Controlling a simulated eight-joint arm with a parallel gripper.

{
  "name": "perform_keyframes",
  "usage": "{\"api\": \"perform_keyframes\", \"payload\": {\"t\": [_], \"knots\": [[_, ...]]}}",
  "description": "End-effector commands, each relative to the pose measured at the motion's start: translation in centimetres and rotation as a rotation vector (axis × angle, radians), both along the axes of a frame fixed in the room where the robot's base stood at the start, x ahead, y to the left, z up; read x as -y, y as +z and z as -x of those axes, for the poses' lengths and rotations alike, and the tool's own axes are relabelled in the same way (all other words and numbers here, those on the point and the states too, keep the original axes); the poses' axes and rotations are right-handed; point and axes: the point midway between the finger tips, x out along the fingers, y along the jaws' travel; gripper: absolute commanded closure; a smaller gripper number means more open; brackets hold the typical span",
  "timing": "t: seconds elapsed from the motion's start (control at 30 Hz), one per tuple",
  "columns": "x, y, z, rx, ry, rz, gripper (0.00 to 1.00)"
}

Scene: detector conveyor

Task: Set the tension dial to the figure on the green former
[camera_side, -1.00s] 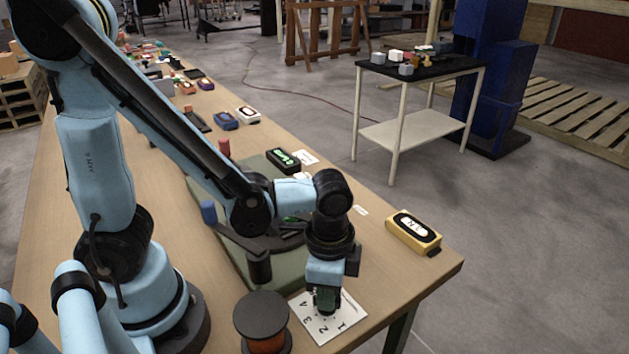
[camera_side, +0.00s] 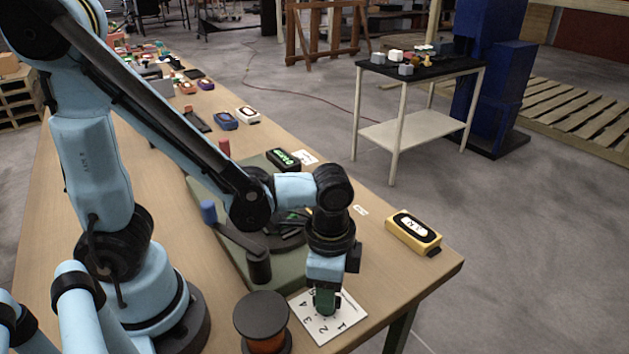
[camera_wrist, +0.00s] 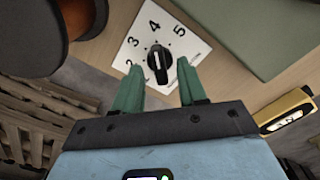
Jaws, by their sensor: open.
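The tension dial is a black knob (camera_wrist: 159,66) with a white pointer line, on a white plate (camera_wrist: 195,45) with black figures. The pointer faces roughly towards the 4; the exact setting is hard to tell. The plate also shows in the side view (camera_side: 352,312). My gripper (camera_wrist: 160,72) is open, its green fingers on either side of the knob in the wrist view. I cannot tell whether they touch it. In the side view my gripper (camera_side: 325,302) hangs low over the plate and hides the knob. I cannot make out a green former or its figure for certain.
A dark spool with an orange core (camera_side: 263,320) stands close left of the plate. A yellow box (camera_side: 414,232) with a marked face lies right. The table's edge is near on the right.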

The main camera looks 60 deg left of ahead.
Motion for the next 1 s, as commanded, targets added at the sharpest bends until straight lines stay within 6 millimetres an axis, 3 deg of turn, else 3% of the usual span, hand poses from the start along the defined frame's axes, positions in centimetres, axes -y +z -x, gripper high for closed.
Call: {"api": "perform_keyframes", "payload": {"t": [0.7,1.0], "knots": [[0.0,8.8,0.1,0.0,0.0,0.0,0.58],[0.0,11.1,0.0,0.0,0.0,0.0,0.58]]}}
